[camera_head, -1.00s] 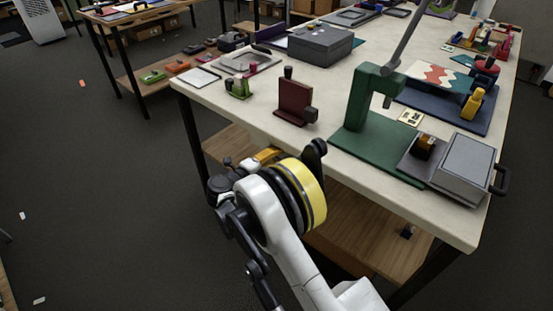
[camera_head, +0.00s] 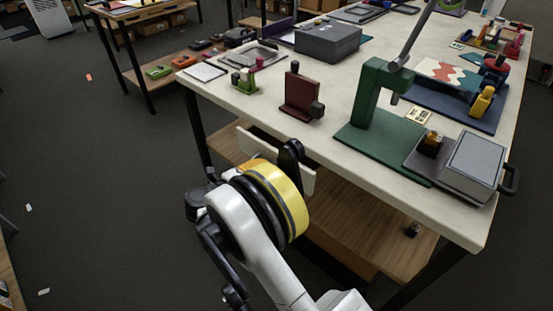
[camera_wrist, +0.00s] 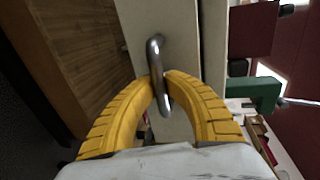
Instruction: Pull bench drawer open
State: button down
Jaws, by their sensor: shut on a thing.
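The bench drawer has a pale front panel (camera_head: 307,181), partly hidden by my wrist in the head view. It stands out a little from the bench's front edge. In the wrist view the drawer front (camera_wrist: 183,45) fills the upper middle and carries a metal bar handle (camera_wrist: 153,52). My gripper (camera_wrist: 161,80) has its two yellow fingers closed on the handle from either side. In the head view, my gripper (camera_head: 262,163) is mostly hidden behind my wrist, at the drawer front.
The bench top (camera_head: 345,88) holds a dark red stand (camera_head: 300,95), a green press (camera_head: 370,95) and a grey box (camera_head: 473,160). A wooden lower shelf (camera_head: 360,220) lies below the drawer. The dark floor (camera_head: 110,200) to the left is mostly clear.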

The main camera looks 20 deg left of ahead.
jog(key=f+v, duration=0.1)
jog(key=v, duration=0.7)
jog(key=shift+s+a+f+b, duration=0.25)
jog(key=shift+s+b, duration=0.05)
jog(key=shift+s, duration=0.15)
jog(key=c, duration=1.4)
grip_release()
jog(key=shift+s, duration=0.1)
jog(key=v, duration=1.1)
jog(key=shift+s+a, duration=0.25)
jog(key=shift+s, duration=0.05)
